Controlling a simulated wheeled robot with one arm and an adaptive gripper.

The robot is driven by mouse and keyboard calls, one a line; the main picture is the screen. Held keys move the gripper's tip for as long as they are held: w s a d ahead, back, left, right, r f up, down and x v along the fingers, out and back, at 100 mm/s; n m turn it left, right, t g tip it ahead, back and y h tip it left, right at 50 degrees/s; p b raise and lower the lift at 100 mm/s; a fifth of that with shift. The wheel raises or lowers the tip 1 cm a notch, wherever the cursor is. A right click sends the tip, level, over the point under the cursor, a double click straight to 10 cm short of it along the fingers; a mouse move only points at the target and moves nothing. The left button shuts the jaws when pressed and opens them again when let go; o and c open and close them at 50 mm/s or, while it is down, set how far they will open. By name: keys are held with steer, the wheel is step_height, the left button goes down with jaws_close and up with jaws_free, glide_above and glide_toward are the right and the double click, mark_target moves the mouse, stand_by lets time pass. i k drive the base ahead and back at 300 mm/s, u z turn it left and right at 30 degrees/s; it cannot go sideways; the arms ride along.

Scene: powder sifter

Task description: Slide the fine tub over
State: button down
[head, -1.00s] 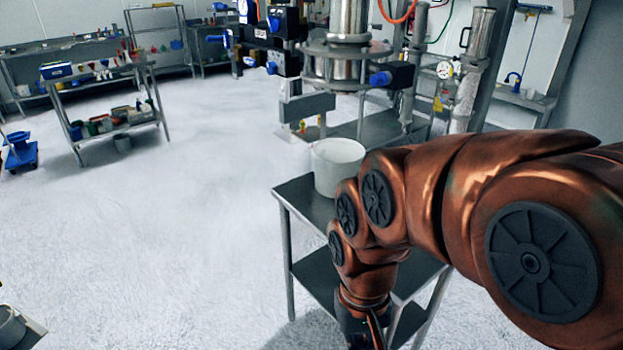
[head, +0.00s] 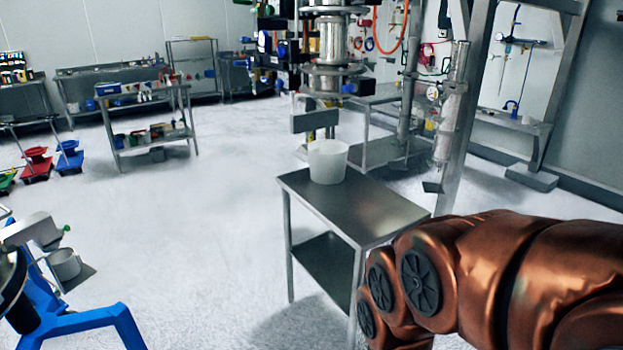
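A white tub (head: 328,162) stands upright on the far left part of a steel table (head: 384,212), below the steel sifter machine (head: 328,75). Another pale tub (head: 65,264) sits at the lower left, by a blue-framed stand. I cannot tell by looks alone which one is the fine tub. My copper-coloured arm reaches in from the lower right, in front of the table's near right side. My gripper is below the picture's edge and does not show.
The steel table has a bare top right of the tub and a lower shelf. A blue-legged stand (head: 92,318) is at the lower left. Shelving (head: 150,135) with bottles and boxes stands at the back left. The pale floor between is clear.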

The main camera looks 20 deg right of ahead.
mark_target(326, 158)
steer(key=z, duration=0.2)
steer(key=i, duration=0.7)
steer(key=u, duration=0.45)
steer(key=i, duration=0.8)
steer(key=u, duration=0.95)
steer(key=i, duration=0.3)
steer(key=u, duration=0.35)
